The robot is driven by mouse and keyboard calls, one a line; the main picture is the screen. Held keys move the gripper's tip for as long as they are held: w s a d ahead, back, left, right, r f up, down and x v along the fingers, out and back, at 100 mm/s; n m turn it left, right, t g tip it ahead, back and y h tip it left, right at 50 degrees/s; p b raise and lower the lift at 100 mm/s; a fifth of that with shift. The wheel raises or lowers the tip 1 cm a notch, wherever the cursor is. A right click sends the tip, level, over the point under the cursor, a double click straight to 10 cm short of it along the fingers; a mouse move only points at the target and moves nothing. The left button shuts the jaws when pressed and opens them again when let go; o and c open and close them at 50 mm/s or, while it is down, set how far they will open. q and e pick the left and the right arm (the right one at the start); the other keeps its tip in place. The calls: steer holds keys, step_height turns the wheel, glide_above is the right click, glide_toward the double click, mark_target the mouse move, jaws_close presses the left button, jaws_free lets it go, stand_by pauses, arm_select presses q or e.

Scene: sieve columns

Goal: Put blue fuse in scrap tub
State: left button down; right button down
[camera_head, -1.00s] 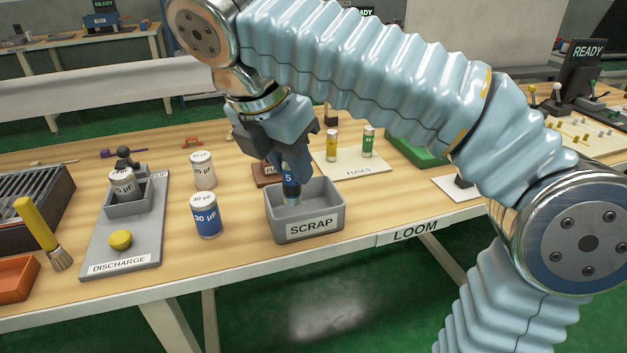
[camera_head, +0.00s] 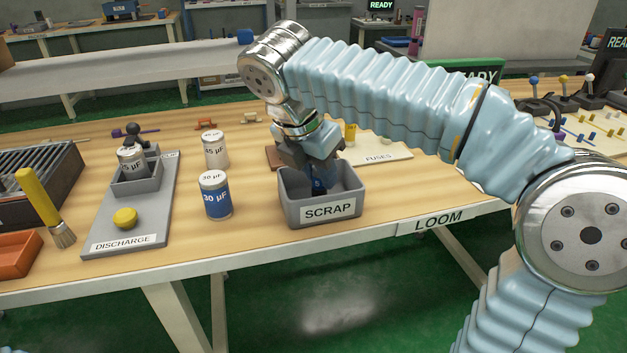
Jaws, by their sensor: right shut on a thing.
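The grey scrap tub (camera_head: 293,216) stands near the front edge of the table, its front label reading SCRAP. My right gripper (camera_head: 318,176) points down into the tub and is shut on the blue fuse (camera_head: 318,185). The fuse is inside the tub's walls, mostly hidden by the gripper and the front wall. I cannot tell whether it touches the tub's floor. My left gripper is not in view.
Left of the tub stand a blue-banded 30 µF can (camera_head: 216,195) and a white can (camera_head: 214,150). The grey DISCHARGE board (camera_head: 140,213) with a yellow button lies further left. The FUSES board (camera_head: 380,155) is behind the tub, partly covered by my arm.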

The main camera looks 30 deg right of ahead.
steer(key=shift+r, duration=0.15)
steer(key=c, duration=0.9)
jaws_free()
steer(key=p+v, duration=0.3)
steer(key=v, duration=0.9)
steer(key=shift+s+a, duration=0.1)
